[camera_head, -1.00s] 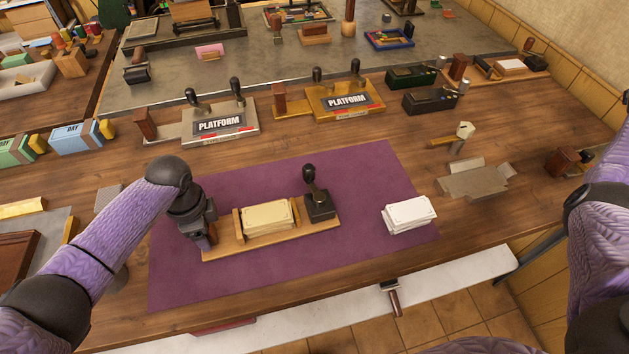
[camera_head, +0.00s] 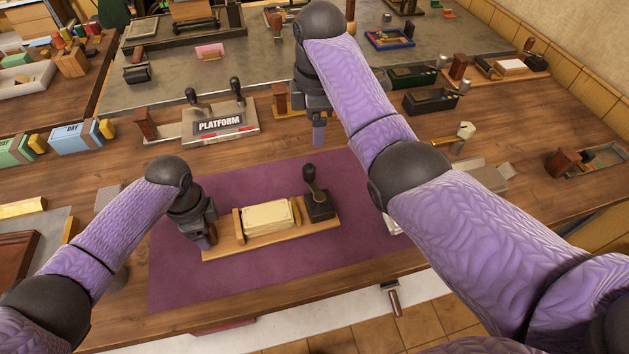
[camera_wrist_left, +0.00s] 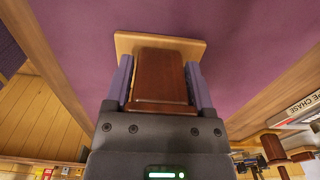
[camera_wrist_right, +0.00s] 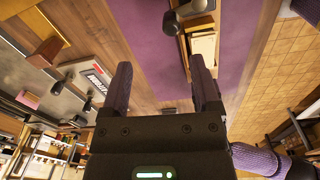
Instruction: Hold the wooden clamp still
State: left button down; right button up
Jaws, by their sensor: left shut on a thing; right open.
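The wooden clamp (camera_head: 222,249) lies on the purple mat (camera_head: 175,281), with a cream stack of paper (camera_head: 268,215) on it and a black lever on a dark block (camera_head: 319,203) at its right end. My left gripper (camera_head: 207,240) is at its left end. In the left wrist view the left gripper (camera_wrist_left: 158,85) is shut on the clamp's brown block (camera_wrist_left: 160,78), above the clamp's board (camera_wrist_left: 195,47). My right gripper (camera_head: 318,131) is open and empty, above the table beyond the mat. Its spread fingers show in the right wrist view (camera_wrist_right: 158,80).
A "PLATFORM" press (camera_head: 219,125) stands behind the mat; my right arm hides most of another one. A white card stack (camera_head: 392,224) is mostly hidden by that arm. Black boxes (camera_head: 431,101) and a hammer (camera_head: 465,132) lie to the right. The mat's front strip is clear.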

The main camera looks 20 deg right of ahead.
aim_at(309, 166)
jog(key=shift+n, duration=0.4)
jog(key=f, duration=0.4)
jog(key=a+f, duration=0.1)
jog(key=f, duration=0.6)
jog(key=shift+s+a+f, duration=0.25)
jog(key=shift+s+f, duration=0.05)
jog(key=shift+s, duration=0.1)
jog(key=shift+c, duration=0.2)
grip_shut()
